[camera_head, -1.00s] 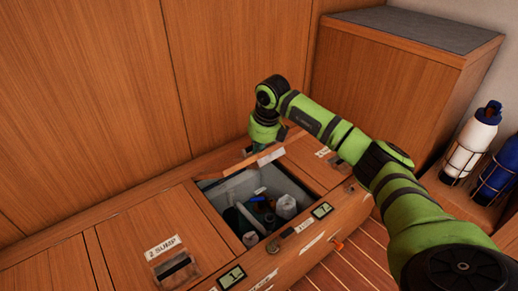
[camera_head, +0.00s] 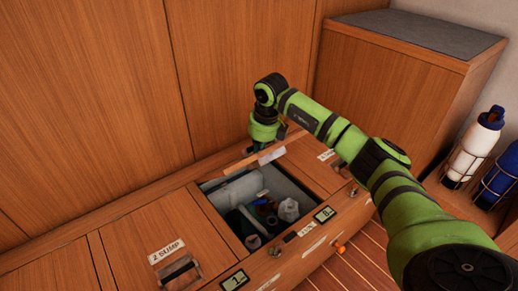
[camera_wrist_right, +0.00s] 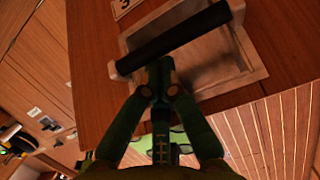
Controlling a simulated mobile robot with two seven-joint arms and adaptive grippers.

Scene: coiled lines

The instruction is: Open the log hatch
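The wooden hatch lid (camera_head: 240,164) stands raised, almost edge-on, at the back of an open compartment (camera_head: 222,205) in the head view. I read a "3" on its label (camera_wrist_right: 124,5) in the right wrist view, but cannot read a name. A black bar handle (camera_wrist_right: 175,38) crosses a recess in the lid. My right gripper (camera_head: 260,146) is behind the raised lid. In the wrist view its fingers (camera_wrist_right: 160,72) are drawn together with the tips against the bar's lower edge. Whether the bar is between them is hidden. My left gripper is not in view.
The compartment holds a white jug (camera_head: 289,210), a pale cylinder (camera_head: 236,190) and dark items. The shut "2 SUMP" hatch (camera_head: 150,235) is on the left. A wooden cabinet (camera_head: 375,90) stands behind my arm. White (camera_head: 477,145) and blue (camera_head: 500,175) bottles sit in racks on the right.

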